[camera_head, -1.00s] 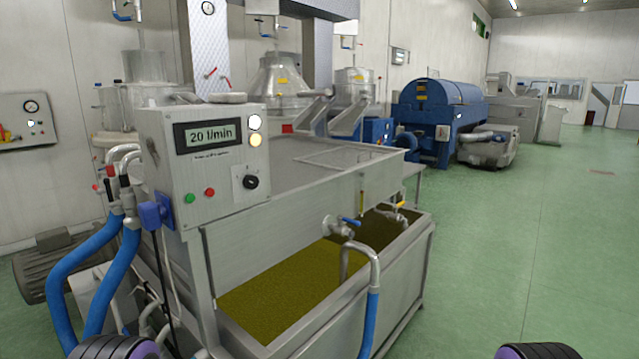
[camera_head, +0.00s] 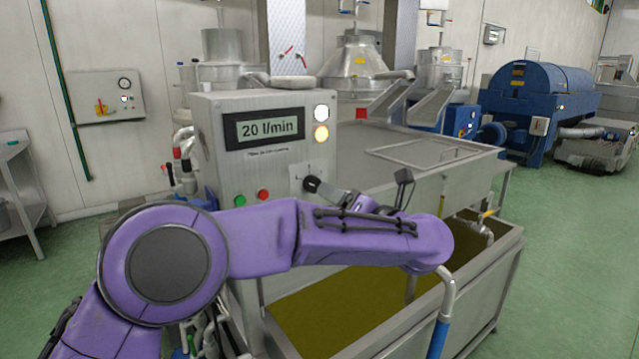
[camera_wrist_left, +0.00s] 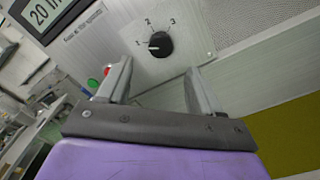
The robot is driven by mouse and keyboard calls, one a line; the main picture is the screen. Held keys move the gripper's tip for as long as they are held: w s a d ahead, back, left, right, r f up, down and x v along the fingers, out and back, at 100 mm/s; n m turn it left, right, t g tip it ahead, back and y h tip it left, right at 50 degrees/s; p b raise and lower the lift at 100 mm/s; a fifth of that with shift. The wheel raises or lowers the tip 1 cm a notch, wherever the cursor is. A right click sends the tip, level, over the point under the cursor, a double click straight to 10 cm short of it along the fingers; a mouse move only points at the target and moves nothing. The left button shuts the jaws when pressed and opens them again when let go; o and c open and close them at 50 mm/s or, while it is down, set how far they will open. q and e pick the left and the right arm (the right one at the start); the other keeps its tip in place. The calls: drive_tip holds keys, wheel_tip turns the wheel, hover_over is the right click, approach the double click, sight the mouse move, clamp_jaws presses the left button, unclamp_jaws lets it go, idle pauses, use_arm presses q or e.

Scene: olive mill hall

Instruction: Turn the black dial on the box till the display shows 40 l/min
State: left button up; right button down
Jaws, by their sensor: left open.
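The grey metal box (camera_head: 215,140) stands at the tank's left end. Its display (camera_head: 264,128) reads 20 l/min. The black dial (camera_head: 312,184) sits low on the box's right side. In the left wrist view the dial (camera_wrist_left: 160,45) has the marks 1, 2 and 3 around it, and its white line points left, close to 1. My left gripper (camera_wrist_left: 158,68) is open and empty, its fingertips short of the dial, with the dial ahead between them. In the head view my purple arm crosses in front of the box and hides most of the gripper. My right gripper is out of view.
A green button (camera_head: 240,200) and a red button (camera_head: 263,195) sit left of the dial. White and yellow lamps are beside the display. The open tank (camera_head: 490,270) with yellow-green liquid lies below my arm, with taps and a blue hose (camera_head: 438,340) at its front.

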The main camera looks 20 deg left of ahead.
sight(315, 187)
use_arm(q)
drive_tip(key=p+x, duration=0.1)
drive_tip(key=x, duration=0.7)
drive_tip(key=shift+p, duration=0.3)
drive_tip(key=c, duration=1.1)
